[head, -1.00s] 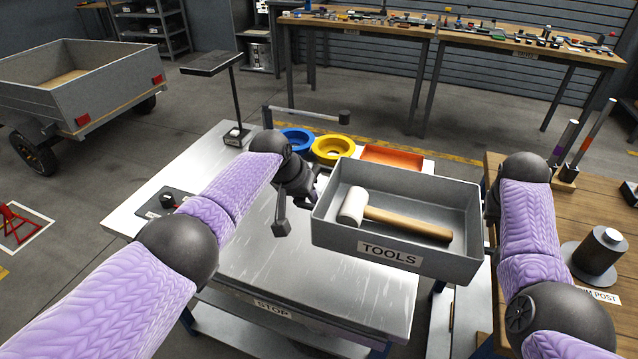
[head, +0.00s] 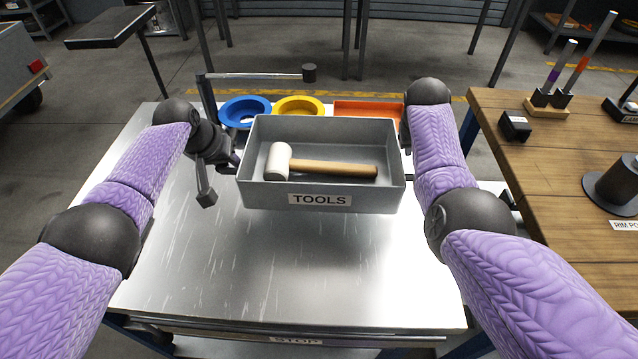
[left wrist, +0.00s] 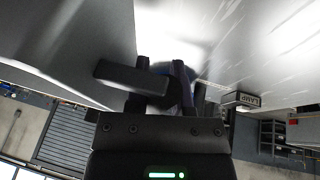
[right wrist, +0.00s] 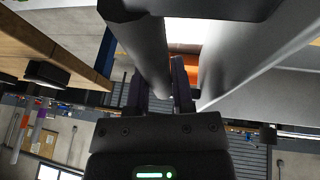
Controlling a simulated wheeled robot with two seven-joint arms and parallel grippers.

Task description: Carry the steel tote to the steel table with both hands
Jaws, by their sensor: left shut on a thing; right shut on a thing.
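The grey steel tote (head: 321,200), labelled TOOLS, hangs level between my two arms. A mallet (head: 330,168) with a pale head and wooden handle lies inside it. My left gripper (head: 232,164) is shut on the tote's left side; its fingers also show in the left wrist view (left wrist: 165,85) beside the tote wall. My right gripper (right wrist: 160,85) is shut on the tote's right side; in the head view my arm hides it. The steel table (head: 290,285) lies under the tote, whose shadow falls on the top in front; it looks slightly raised.
A bar on a post (head: 255,76) rises at the back left. A wooden bench (head: 545,165) stands at right. The table's front is clear.

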